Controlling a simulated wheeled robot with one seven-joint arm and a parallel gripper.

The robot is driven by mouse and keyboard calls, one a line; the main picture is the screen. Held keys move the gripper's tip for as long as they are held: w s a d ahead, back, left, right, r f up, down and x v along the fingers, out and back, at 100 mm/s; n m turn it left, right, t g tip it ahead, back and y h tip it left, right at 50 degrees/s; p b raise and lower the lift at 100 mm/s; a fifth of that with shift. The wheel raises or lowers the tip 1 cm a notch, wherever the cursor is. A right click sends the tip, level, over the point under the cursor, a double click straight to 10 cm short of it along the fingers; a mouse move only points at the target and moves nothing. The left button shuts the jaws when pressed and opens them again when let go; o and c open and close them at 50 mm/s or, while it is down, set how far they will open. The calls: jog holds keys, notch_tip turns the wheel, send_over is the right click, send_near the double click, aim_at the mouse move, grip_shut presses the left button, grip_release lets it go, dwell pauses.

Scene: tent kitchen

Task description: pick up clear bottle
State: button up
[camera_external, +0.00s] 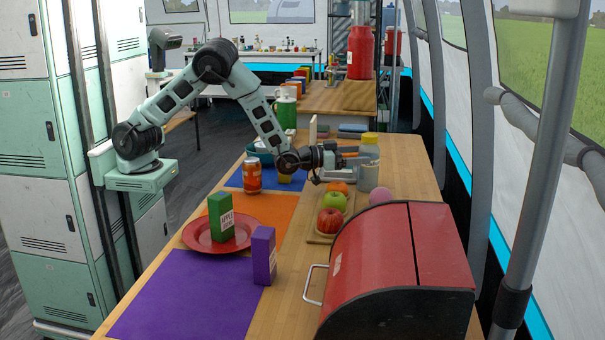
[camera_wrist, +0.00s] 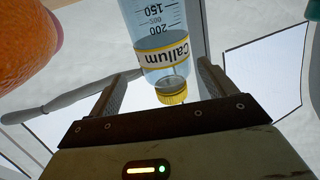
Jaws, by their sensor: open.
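The clear bottle (camera_wrist: 165,50) shows in the wrist view with a yellow cap, measuring marks and a yellow-edged label reading "Callum", upside down in the picture. It lies between the two fingers of my gripper (camera_wrist: 167,72), with visible gaps on both sides. My gripper is open and points towards the bottle over the far part of the table.
An orange (camera_external: 338,187) is close below my gripper, beside green and red apples (camera_external: 331,220) on a board. A red bread box (camera_external: 400,265) stands at the front right. An orange can (camera_external: 252,175), red plate (camera_external: 190,238) and purple carton (camera_external: 264,256) are on the left.

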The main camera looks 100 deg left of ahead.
aim_at(374, 151)
jog(key=x, duration=0.6)
jog(key=shift+a+r, duration=0.2)
jog(key=shift+a, duration=0.25)
jog(key=c, duration=1.1)
